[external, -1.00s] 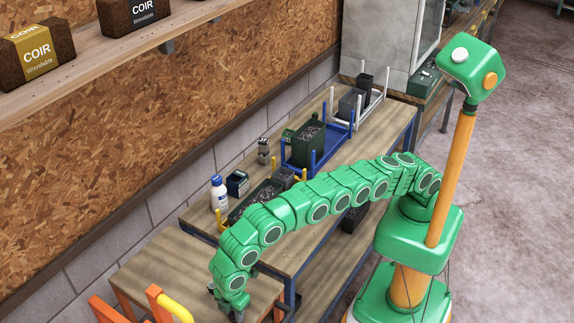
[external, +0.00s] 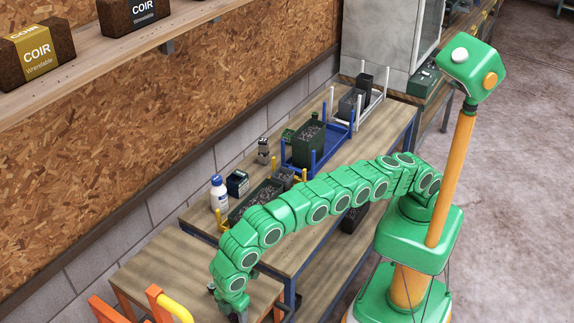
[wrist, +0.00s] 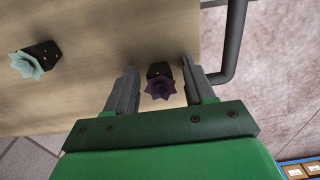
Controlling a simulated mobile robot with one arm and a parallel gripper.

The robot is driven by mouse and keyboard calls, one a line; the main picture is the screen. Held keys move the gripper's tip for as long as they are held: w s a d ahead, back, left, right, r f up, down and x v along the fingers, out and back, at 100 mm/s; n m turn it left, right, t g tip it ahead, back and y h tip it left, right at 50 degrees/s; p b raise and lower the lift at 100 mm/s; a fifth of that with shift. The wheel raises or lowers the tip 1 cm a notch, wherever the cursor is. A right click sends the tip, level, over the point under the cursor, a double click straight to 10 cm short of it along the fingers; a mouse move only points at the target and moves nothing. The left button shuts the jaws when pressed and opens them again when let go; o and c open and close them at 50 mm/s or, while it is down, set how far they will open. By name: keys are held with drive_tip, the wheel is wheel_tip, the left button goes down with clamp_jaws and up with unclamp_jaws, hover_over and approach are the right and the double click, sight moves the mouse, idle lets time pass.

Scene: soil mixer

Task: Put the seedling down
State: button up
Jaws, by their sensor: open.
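A dark purple seedling (wrist: 160,88) in a small black pot (wrist: 158,70) is on the wooden bench top (wrist: 95,50) near its edge in the wrist view. My gripper (wrist: 159,66) is open, with one finger on each side of the pot and gaps showing between fingers and pot. A second, pale green seedling (wrist: 27,64) in a black pot stands farther left on the same bench. In the external view my gripper (external: 237,316) is low at the near bench, and the purple seedling is hidden there.
A grey metal rail (wrist: 234,45) runs beside the bench edge. An orange frame with a yellow bar (external: 176,306) stands in front of the near bench. The bench behind holds a white bottle (external: 218,194), a blue rack (external: 327,158) and dark soil-filled boxes. The near bench top is mostly clear.

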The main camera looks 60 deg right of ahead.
drive_tip(key=shift+r, duration=3.9)
